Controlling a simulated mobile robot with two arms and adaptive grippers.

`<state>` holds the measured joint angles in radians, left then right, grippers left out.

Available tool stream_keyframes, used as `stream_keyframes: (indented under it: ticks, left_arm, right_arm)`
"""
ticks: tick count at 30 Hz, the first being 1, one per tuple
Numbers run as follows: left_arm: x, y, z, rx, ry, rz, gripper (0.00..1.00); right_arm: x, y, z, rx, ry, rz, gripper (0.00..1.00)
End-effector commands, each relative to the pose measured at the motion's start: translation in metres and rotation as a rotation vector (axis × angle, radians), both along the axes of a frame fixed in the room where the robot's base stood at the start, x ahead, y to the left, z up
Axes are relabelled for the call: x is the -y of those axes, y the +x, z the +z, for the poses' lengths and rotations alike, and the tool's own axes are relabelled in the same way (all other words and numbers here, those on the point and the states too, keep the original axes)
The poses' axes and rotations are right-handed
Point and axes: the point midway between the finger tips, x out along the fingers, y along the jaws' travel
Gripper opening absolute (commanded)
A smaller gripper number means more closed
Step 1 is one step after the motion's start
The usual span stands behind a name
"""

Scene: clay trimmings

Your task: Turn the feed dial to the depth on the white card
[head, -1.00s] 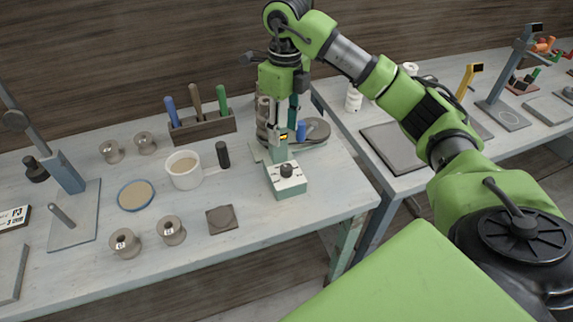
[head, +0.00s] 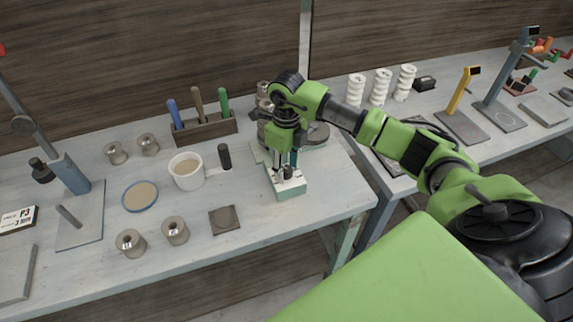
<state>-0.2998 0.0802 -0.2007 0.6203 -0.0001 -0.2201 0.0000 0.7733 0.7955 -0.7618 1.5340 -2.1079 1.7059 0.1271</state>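The feed dial (head: 286,173) is a small dark knob on the white top of a green box-shaped unit (head: 288,189), near the right end of the left bench. My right gripper (head: 285,163) points down at the dial and hides part of it and the column behind. I cannot tell whether the fingers touch the dial or how far apart they are. A white card (head: 17,220) in a dark frame lies at the far left; it shows P3 and a 3, with the rest too small to read surely. My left gripper is out of view.
A black cylinder (head: 224,157), a cream-filled mug (head: 187,171), a tool rack (head: 204,128) and a dark square plate (head: 224,219) stand left of the unit. Several spools are on the bench. A gap separates it from the right bench (head: 470,148).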

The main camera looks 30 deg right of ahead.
Motion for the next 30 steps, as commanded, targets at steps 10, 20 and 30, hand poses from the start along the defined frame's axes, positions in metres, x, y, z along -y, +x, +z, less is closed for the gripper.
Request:
stream_keyframes:
  ticks: [10,20,30]
  left_arm:
    - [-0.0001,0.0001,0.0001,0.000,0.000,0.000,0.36]
    - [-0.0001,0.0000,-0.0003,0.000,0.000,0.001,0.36]
    - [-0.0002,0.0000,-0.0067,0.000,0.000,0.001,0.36]
  right_arm:
    - [-0.0002,0.0002,-0.0017,0.001,0.000,0.001,0.24]
    - [0.0000,0.0002,-0.0015,0.001,0.000,-0.007,0.01]
    - [0.0001,0.0006,-0.0021,0.001,0.001,-0.146,0.02]
